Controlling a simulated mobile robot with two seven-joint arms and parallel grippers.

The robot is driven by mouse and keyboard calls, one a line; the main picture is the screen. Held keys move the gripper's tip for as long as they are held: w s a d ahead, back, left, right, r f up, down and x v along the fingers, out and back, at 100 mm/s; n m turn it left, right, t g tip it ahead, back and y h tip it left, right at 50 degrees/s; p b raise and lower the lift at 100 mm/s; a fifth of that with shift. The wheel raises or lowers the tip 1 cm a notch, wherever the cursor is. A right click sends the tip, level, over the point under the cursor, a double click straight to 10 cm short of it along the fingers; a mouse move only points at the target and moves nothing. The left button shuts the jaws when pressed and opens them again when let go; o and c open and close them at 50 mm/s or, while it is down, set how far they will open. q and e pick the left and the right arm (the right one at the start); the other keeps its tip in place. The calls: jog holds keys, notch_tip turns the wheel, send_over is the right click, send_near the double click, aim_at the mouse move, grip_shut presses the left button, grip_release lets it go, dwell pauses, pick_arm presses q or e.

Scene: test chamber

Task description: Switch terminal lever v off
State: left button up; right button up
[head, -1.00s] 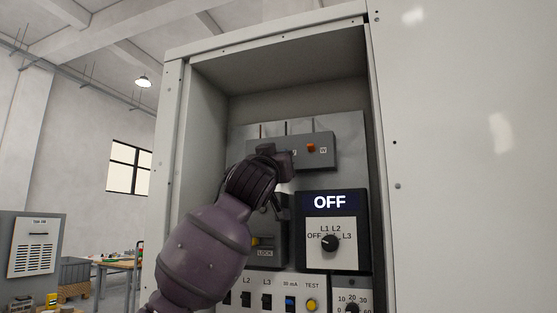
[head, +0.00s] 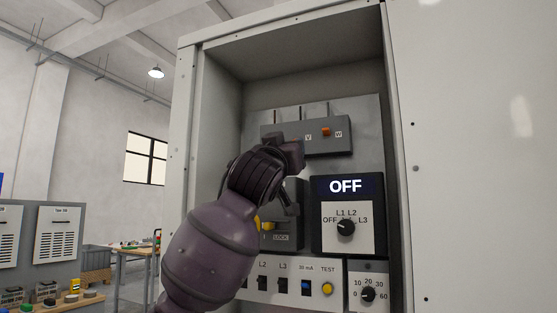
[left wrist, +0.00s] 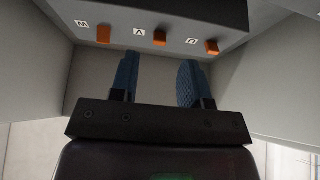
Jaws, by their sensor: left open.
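The grey terminal block (head: 275,131) sits high inside the open cabinet. In the left wrist view the picture is inverted, and the block (left wrist: 120,15) carries three orange levers in a row. Lever v (left wrist: 160,38) is the middle one, with lever w (left wrist: 103,34) to its left and lever u (left wrist: 206,47) to its right. My left gripper (left wrist: 157,80) is open and empty; its two blue fingers point toward the block, with lever v in line with the gap between them. In the head view my left gripper (head: 290,148) hides lever v; only its V label shows.
Below the block are a dark meter (head: 345,187) reading OFF with a rotary knob, a LOCK switch (head: 281,238), and a row of small switches (head: 305,287). The cabinet side walls (head: 215,120) stand close around the arm. A workbench stands far left.

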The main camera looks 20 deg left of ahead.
pick_arm(q)
jog(key=v, duration=0.6)
jog(key=shift+s, duration=0.25)
pick_arm(e)
jog(key=shift+w+a, duration=0.1)
jog(key=shift+w, duration=0.3)
pick_arm(q)
jog(key=shift+f, duration=0.15)
